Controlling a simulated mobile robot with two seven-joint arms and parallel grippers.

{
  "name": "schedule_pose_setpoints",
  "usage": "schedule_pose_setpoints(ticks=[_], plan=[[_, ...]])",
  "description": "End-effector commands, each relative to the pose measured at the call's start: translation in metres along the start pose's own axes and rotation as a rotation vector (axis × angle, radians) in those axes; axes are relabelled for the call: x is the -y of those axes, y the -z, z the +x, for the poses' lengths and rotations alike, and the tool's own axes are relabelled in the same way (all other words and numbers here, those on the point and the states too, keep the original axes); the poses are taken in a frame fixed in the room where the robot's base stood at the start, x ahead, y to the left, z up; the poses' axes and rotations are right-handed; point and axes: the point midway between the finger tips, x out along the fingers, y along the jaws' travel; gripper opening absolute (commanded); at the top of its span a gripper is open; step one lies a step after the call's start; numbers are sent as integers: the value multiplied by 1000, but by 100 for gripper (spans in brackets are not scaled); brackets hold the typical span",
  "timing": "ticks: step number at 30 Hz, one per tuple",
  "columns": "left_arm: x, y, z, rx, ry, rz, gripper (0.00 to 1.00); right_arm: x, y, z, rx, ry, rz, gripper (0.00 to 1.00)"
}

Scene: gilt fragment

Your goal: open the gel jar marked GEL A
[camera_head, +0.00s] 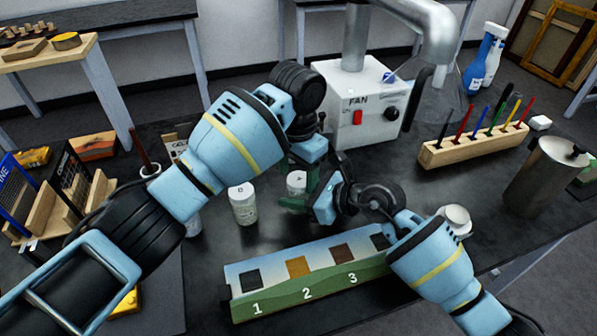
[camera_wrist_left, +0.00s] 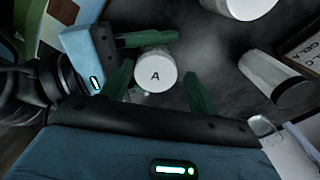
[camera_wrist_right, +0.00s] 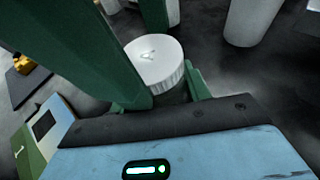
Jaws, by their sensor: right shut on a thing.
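The jar marked A (camera_head: 297,181) stands on the dark bench, with a white ribbed lid. The lid shows from above in the left wrist view (camera_wrist_left: 155,74) and close up in the right wrist view (camera_wrist_right: 154,64). My right gripper (camera_head: 292,203) is shut on the jar's body below the lid. My left gripper (camera_wrist_left: 160,88) is open above the jar, with its green fingers apart on either side of the lid; I see no contact. In the head view, the left hand partly hides the jar. The lid is seated on the jar.
A second white jar marked B (camera_head: 243,205) stands just left. A green tray numbered 1, 2, 3 (camera_head: 300,291) lies in front. The fan box (camera_head: 360,103) is behind, the pen rack (camera_head: 474,143) and metal canister (camera_head: 545,178) are right. My left arm hides part of the bench.

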Motion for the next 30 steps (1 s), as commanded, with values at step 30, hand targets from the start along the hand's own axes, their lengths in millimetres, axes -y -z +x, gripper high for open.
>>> schedule_pose_setpoints(ticks=[30], plan=[[-6,1,-46,-1,-9,14,68,0,2,1,-3,0,2,0]])
